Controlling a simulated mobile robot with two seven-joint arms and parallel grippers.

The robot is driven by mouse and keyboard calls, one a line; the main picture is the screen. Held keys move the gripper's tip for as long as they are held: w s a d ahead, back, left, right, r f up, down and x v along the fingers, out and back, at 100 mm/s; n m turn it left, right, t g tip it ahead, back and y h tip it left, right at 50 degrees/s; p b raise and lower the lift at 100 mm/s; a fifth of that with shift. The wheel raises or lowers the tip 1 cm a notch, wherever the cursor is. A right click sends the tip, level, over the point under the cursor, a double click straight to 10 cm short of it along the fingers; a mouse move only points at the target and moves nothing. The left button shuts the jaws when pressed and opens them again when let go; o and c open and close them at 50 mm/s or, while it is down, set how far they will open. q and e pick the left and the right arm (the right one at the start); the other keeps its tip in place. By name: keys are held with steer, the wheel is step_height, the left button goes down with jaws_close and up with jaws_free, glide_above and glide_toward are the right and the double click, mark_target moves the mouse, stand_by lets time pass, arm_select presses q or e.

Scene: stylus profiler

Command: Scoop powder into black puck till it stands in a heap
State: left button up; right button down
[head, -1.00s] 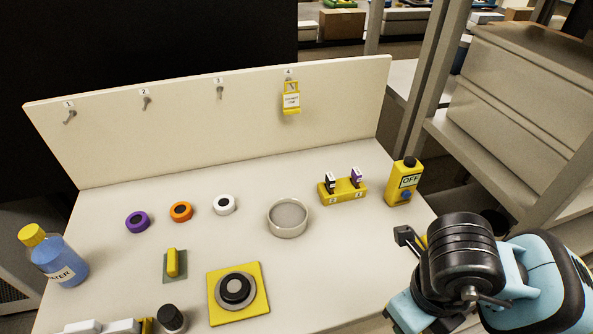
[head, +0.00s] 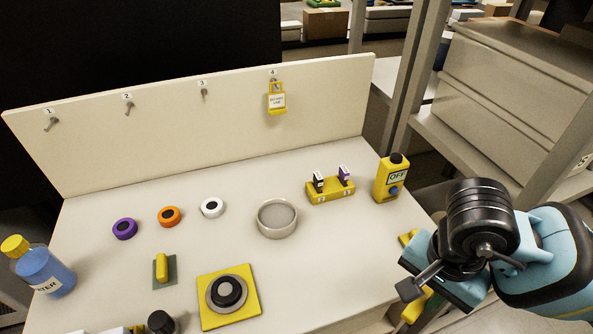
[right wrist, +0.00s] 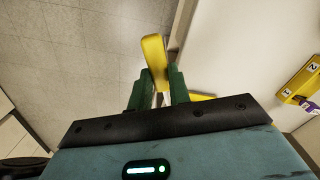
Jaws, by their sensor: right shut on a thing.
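A black puck (head: 229,291) sits on a grey disc on a yellow square plate (head: 246,318) at the table's front. A round pale dish (head: 277,232) with a grey inside stands mid-table; I cannot tell whether that is powder. My right gripper (head: 412,297) is beyond the table's right edge, well apart from both. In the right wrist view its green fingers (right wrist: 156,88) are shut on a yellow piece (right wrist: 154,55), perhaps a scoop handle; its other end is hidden. My left gripper is not in view.
Purple (head: 125,229), orange (head: 170,216) and white (head: 212,208) rings lie left of the dish. A water bottle (head: 45,272) stands left.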

steer(key=n, duration=0.3)
steer(key=d+n, duration=0.1)
steer(key=n, duration=0.1)
steer(key=shift+w+d+r, duration=0.1)
steer(key=shift+w+r, duration=0.1)
steer(key=shift+w, duration=0.1)
steer(key=n, duration=0.4)
steer(key=shift+w+d+r, duration=0.2)
steer(key=shift+d, duration=0.15)
